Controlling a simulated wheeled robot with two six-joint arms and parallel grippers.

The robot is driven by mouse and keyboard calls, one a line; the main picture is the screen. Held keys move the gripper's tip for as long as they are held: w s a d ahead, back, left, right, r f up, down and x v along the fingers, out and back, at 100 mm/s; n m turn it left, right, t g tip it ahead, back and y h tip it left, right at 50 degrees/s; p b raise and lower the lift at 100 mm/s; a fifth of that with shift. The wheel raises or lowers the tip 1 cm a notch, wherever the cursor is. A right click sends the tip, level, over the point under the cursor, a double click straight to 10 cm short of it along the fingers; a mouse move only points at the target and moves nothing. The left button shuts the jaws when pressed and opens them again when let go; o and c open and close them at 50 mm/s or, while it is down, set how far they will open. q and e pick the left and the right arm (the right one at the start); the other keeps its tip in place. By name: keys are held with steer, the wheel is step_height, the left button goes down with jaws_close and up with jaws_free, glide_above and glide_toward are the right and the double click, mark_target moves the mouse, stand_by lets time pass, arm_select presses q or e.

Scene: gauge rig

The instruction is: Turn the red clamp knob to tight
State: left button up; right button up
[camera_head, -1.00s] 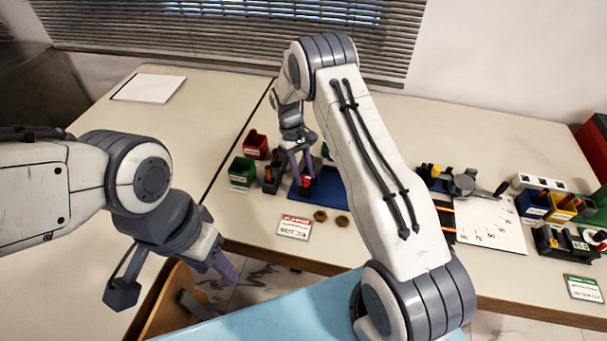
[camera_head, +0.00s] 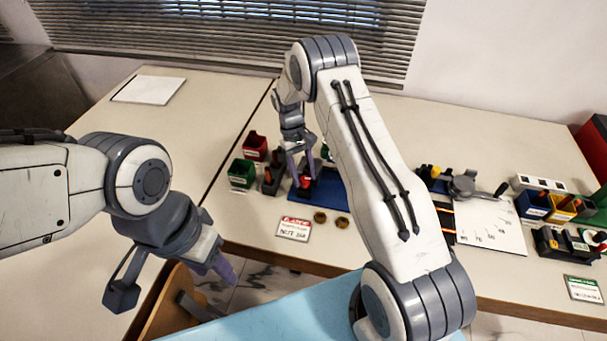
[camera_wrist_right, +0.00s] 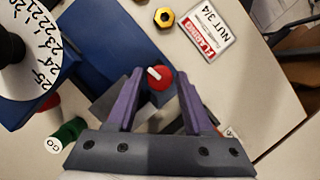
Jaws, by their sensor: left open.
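The red clamp knob (camera_wrist_right: 161,78) has a white pointer bar on top and sits by the blue rig base (camera_wrist_right: 101,38). In the head view the knob (camera_head: 305,182) shows just below my right gripper (camera_head: 300,166). In the right wrist view the two purple fingers of my right gripper (camera_wrist_right: 160,74) stand open on either side of the knob, with a small gap on each side. My left gripper (camera_head: 226,270) is open and empty, off the front edge of the table and far from the knob.
Two brass nuts (camera_head: 331,219) and a red-striped label card (camera_head: 294,229) lie in front of the rig. Green (camera_head: 241,174) and red (camera_head: 255,147) bins stand to its left. A white numbered dial (camera_wrist_right: 30,52) is near the knob. More bins and a scale plate (camera_head: 487,222) lie right.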

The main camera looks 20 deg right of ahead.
steer(key=b+v, duration=0.2)
steer(key=v, duration=0.8)
steer(key=shift+r, duration=0.25)
steer(key=shift+w, duration=0.1)
steer(key=shift+o, duration=1.3)
steer(key=m+t+y, duration=0.1)
steer(key=m+t, duration=0.3)
steer(key=m, duration=0.1)
glide_above(306, 179)
step_height(306, 179, down, 10)
steer(key=shift+a+r+p, duration=0.1)
steer(key=shift+p, duration=0.55)
